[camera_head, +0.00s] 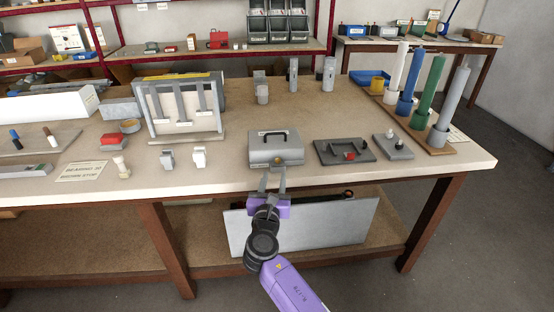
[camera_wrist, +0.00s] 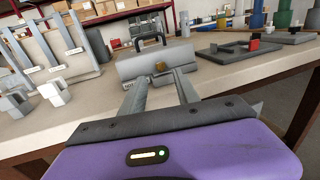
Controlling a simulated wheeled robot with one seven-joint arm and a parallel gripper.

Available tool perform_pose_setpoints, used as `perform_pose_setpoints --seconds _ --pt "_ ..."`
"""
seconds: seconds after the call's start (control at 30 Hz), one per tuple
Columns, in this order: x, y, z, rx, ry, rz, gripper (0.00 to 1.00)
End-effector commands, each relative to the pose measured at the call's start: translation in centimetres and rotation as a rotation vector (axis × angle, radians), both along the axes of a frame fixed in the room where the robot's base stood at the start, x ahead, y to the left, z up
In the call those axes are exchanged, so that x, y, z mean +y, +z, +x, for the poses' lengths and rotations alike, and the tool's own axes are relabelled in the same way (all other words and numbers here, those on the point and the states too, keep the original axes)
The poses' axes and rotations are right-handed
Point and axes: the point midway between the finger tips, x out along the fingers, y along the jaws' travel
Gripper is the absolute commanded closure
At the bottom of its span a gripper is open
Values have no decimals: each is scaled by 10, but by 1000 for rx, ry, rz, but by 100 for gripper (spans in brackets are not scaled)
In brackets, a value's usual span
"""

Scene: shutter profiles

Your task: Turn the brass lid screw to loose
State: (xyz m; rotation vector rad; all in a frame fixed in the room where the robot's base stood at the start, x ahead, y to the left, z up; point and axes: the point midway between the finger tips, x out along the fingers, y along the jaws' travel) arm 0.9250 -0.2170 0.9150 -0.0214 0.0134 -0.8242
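A grey metal box (camera_head: 276,152) with a black handle on its lid stands near the front edge of the bench. In the wrist view the box (camera_wrist: 130,68) shows its front face. A small brass lid screw (camera_wrist: 160,67) sits on that face. My gripper (camera_head: 274,176) is in front of the box, at about the bench edge, pointing at it. In the wrist view the two fingers of my gripper (camera_wrist: 160,80) are apart with nothing between them. The screw shows just beyond the tips, in the gap. The screw's turn position is too small to tell.
A dark plate with a red knob (camera_head: 345,150) lies right of the box, and a grey block (camera_head: 392,147) beyond it. White clips (camera_head: 199,157) stand to the left, before a slotted rack (camera_head: 182,108). The bench front edge runs beneath my gripper.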

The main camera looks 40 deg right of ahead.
Motion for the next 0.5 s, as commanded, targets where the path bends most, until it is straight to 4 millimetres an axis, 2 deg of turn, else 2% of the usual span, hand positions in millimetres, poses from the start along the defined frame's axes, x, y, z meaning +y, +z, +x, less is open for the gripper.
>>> perform_pose_setpoints --seconds 0.5 --pt "-49 0 44 4 -3 -9 63"
